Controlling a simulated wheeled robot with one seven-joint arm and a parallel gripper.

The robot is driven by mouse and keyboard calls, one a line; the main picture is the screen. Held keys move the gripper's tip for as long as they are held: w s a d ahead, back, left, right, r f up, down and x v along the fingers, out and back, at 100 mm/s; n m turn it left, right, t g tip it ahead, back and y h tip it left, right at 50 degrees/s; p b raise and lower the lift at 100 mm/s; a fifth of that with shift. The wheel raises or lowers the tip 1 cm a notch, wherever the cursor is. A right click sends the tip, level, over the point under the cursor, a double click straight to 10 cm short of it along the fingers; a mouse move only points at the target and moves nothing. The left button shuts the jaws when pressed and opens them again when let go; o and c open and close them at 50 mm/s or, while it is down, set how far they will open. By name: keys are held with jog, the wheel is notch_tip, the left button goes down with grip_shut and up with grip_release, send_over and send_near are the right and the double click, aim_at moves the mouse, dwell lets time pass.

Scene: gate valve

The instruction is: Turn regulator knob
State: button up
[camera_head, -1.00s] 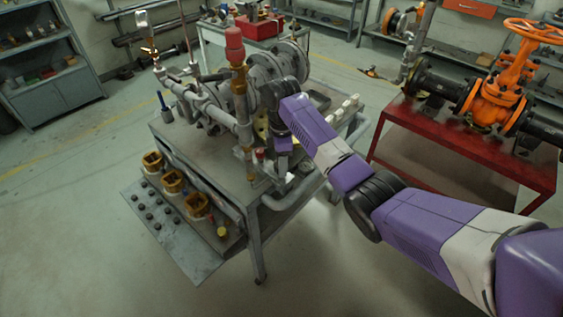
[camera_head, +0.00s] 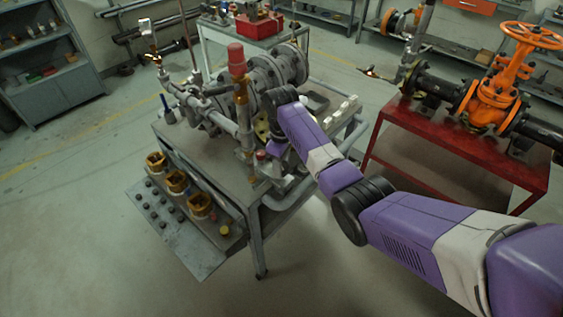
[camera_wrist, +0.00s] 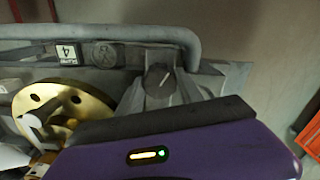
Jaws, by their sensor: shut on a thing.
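The regulator knob (camera_wrist: 157,77) is a small grey round part with a dark pointer line, seen near the middle of the wrist view. My gripper (camera_wrist: 161,92) reaches up to it from its purple housing at the bottom, with grey fingers on both sides of the knob, shut on it. In the head view my arm comes from the right to the grey pipe assembly (camera_head: 222,112) on a bench. There my forearm and wrist hide the fingertips and the knob.
A brass disc (camera_wrist: 62,108) and a "4" tag (camera_wrist: 68,53) lie left of the knob. A grey rail (camera_wrist: 100,33) runs behind. A red-capped brass valve (camera_head: 236,58) stands close left of my wrist. A red table (camera_head: 450,155) carries an orange valve (camera_head: 495,95).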

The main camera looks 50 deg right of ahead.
jog(key=shift+w+m, duration=0.1)
jog(key=shift+m, duration=0.5)
jog(key=o, duration=1.4)
jog(key=shift+r, duration=3.95)
